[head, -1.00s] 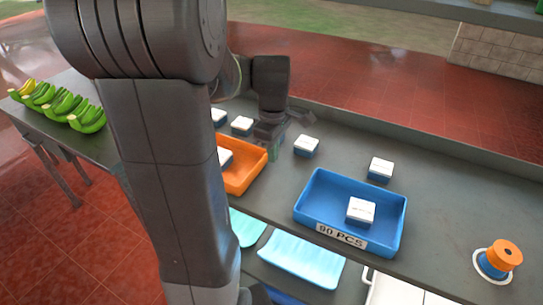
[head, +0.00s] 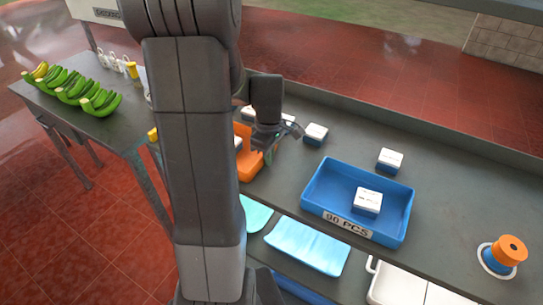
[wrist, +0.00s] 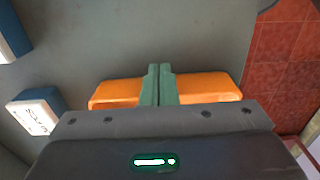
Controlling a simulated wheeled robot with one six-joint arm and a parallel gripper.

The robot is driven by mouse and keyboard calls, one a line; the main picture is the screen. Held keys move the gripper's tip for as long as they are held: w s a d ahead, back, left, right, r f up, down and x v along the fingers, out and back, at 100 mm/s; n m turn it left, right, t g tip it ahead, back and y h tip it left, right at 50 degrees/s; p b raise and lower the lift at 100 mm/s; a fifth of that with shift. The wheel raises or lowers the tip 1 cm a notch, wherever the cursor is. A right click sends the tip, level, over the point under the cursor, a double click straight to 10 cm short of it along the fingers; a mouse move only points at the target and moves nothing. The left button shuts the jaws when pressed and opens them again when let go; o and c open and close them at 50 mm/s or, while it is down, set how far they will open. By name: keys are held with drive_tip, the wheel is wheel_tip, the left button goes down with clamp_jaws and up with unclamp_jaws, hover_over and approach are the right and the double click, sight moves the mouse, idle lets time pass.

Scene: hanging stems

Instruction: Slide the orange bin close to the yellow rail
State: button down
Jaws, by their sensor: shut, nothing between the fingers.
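The orange bin (head: 247,170) stands on the grey counter, left of the blue bin, and my arm hides its left part. My gripper (head: 268,152) is low at the bin's right side. In the wrist view, my gripper's green fingers (wrist: 160,86) are shut together with nothing between them. They overlap the edge of the orange bin (wrist: 115,93), which shows on both sides of them; I cannot tell whether they touch it. I cannot make out the yellow rail clearly; a small yellow piece (head: 153,134) shows just left of my arm.
The blue bin (head: 318,182) holds a white-topped box (head: 367,202). More such boxes (head: 316,133) stand behind the bins. An orange and blue spool (head: 510,248) is at the right. Green bananas (head: 98,102) lie on a separate table at the left.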

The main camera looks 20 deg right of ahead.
drive_tip(key=w+a, duration=0.2)
drive_tip(key=w, duration=0.1)
drive_tip(key=w+a, duration=0.2)
drive_tip(key=w, duration=0.1)
drive_tip(key=w+a, duration=0.3)
drive_tip(key=shift+p, duration=0.3)
